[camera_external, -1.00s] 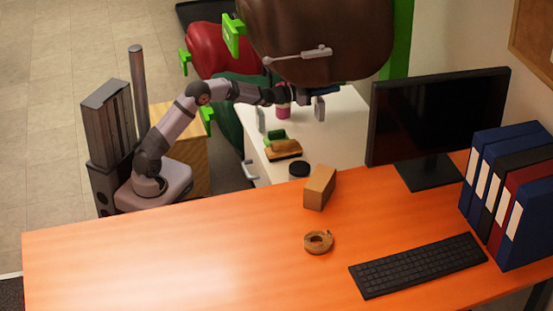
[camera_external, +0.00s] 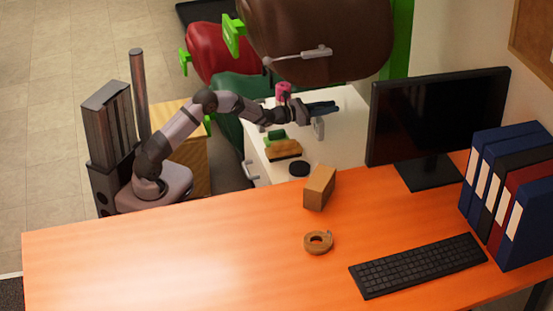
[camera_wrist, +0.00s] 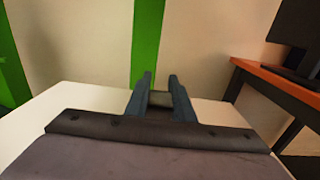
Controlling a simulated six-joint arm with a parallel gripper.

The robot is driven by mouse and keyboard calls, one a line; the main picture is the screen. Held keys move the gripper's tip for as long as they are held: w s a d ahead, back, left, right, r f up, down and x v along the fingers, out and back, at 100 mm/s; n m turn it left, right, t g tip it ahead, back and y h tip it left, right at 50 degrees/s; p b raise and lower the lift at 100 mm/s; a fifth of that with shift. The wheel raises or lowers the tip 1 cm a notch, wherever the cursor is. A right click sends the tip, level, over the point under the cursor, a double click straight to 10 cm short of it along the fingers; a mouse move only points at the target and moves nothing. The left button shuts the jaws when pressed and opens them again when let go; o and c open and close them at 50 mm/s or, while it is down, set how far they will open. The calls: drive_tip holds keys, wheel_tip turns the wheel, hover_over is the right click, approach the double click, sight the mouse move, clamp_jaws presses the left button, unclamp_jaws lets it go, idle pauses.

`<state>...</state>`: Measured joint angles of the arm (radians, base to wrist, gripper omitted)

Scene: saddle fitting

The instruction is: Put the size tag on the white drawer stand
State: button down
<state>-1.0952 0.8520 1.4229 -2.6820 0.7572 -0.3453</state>
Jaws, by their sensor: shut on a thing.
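My gripper (camera_external: 330,107) reaches out over the far right part of the white drawer stand (camera_external: 346,140). Its two dark fingers also show in the wrist view (camera_wrist: 160,82), shut on a small dull grey piece, which I take to be the size tag (camera_wrist: 160,99). The fingers hide most of it. In the external view a pale grey piece (camera_external: 319,128) shows just below my gripper; whether it touches the stand top I cannot tell. The stand's white top (camera_wrist: 75,101) lies beneath and around the fingers in the wrist view.
On the stand are a pink mug (camera_external: 283,91) beside my wrist, a brown and green brush-like item (camera_external: 283,148) and a black round item (camera_external: 299,168). Saddles hang behind. The monitor (camera_external: 437,115) and orange desk (camera_external: 180,250) are near. The right of the stand top looks clear.

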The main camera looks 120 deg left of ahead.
drive_tip(key=shift+f, duration=0.6)
drive_tip(key=c, duration=1.5)
unclamp_jaws()
drive_tip(key=shift+c, duration=0.2)
drive_tip(key=shift+r, duration=0.2)
drive_tip(key=v, duration=1.2)
